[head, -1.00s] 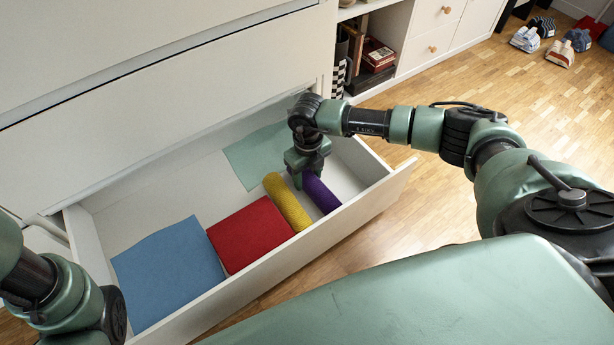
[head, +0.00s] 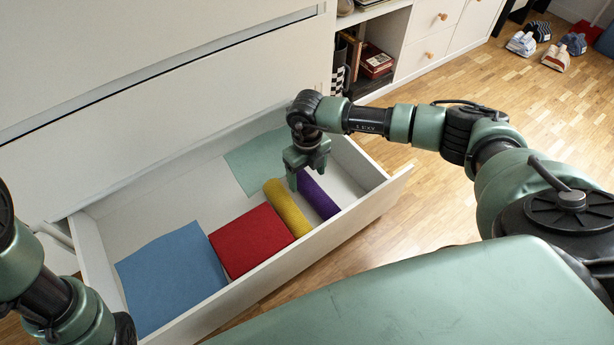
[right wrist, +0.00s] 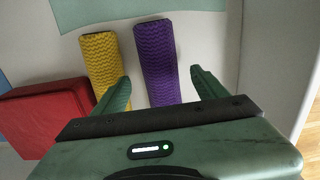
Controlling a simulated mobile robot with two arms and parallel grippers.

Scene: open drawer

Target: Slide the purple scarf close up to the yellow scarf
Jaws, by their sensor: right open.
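The purple scarf (head: 318,197) is a roll lying in the open drawer, right of the yellow scarf (head: 288,208), also a roll. The right wrist view shows the purple scarf (right wrist: 157,65) roughly parallel to the yellow scarf (right wrist: 102,60), with a narrow strip of drawer floor between them. My right gripper (head: 306,172) is open and empty above the rolls. In the right wrist view its fingers (right wrist: 161,82) appear on either side of the purple scarf; the left one overlaps the yellow scarf's edge. I cannot tell if they touch. My left gripper is out of view.
A red folded cloth (head: 250,240) lies left of the yellow scarf, and a blue cloth (head: 170,275) further left. A flat green cloth (head: 254,160) lies at the drawer's back. The drawer's right wall (head: 384,196) bounds bare floor right of the purple scarf.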

